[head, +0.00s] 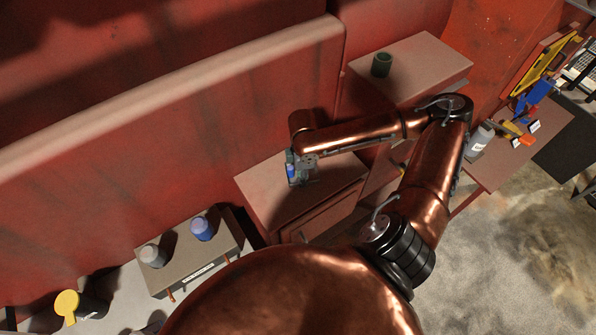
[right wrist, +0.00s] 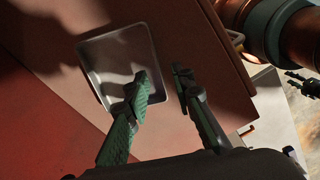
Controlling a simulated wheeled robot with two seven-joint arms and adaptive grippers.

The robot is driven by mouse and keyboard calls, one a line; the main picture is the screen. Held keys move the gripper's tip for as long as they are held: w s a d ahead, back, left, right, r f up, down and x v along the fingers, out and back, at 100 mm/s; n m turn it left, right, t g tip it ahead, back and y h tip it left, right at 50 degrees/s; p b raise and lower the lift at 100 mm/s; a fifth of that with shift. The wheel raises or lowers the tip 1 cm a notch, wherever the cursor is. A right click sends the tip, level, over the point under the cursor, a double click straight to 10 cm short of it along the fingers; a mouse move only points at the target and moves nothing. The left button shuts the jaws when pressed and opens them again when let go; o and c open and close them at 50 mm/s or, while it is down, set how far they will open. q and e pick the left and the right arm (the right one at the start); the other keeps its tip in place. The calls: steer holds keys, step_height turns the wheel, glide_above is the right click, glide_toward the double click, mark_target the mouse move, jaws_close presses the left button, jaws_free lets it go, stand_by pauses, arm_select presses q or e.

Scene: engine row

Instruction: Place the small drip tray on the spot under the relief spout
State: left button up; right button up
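In the right wrist view a small square grey metal tray (right wrist: 104,60) with a raised rim lies flat on a brownish top, up and left of my gripper. My right gripper (right wrist: 163,80) is open, with its two green-padded fingers apart. No relief spout can be made out. My left gripper is not in view.
A low bench (head: 187,266) at left holds a blue jar (head: 202,229) and a grey jar (head: 152,256). A dark green cup (head: 382,65) stands on the back cabinet. A side table at right has a bottle (head: 480,139) and coloured items. Red walls rise close behind.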

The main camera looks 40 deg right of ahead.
steer(key=shift+f, duration=1.35)
steer(key=c, duration=0.4)
jaws_close()
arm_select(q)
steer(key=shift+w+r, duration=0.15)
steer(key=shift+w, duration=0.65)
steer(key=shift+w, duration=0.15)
